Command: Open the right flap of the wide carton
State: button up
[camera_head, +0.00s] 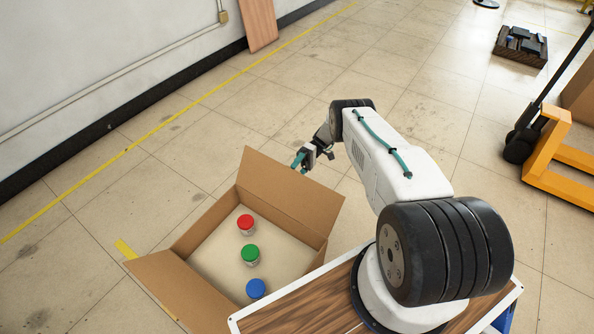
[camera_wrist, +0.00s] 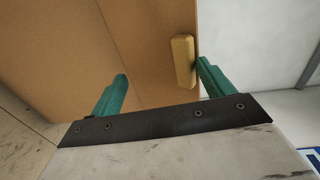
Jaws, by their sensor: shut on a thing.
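The wide carton (camera_head: 207,221) stands open at the lower left in the head view. Its right flap (camera_head: 292,192) stands raised and tilted along the far right side. Its left flap (camera_head: 158,287) is folded outward at the lower left. My gripper (camera_head: 300,160) is at the upper edge of the right flap, partly behind it. In the wrist view my gripper (camera_wrist: 162,68) has teal fingers spaced apart, with the brown flap (camera_wrist: 148,35) between them and a tan tab (camera_wrist: 184,60) beside the right finger. It is shut on the flap; the exact contact is hard to see.
Jars with red (camera_head: 245,222), green (camera_head: 250,252) and blue (camera_head: 256,288) lids stand inside the carton. A yellow pallet jack (camera_head: 562,150) is at the right. A dark crate (camera_head: 521,47) lies at the back right.

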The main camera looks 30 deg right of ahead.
aim_at(322, 186)
jog(key=shift+s+a+f, duration=0.1)
jog(key=shift+s+f, duration=0.15)
jog(key=shift+c, duration=0.3)
jog(key=shift+r, duration=0.35)
jog(key=shift+c, duration=0.8)
jog(key=r, duration=0.3)
jog(key=shift+s+r, duration=0.15)
jog(key=shift+s, duration=0.25)
jog(key=shift+c, duration=0.9)
jog(key=s, duration=0.5)
jog(key=s+a+r, duration=0.1)
jog(key=s, duration=0.3)
jog(key=s+a, duration=0.1)
jog(key=s, duration=0.4)
jog(key=shift+s+a+r, duration=0.1)
jog(key=shift+s+r, duration=0.15)
jog(key=shift+s, duration=0.05)
jog(key=shift+f+v, duration=0.2)
jog(key=shift+v, duration=1.25)
jog(key=shift+f+v, duration=0.25)
jog(key=shift+v, duration=1.2)
jog(key=shift+f+v, duration=0.2)
jog(key=shift+v, duration=1.25)
jog(key=shift+w, duration=0.1)
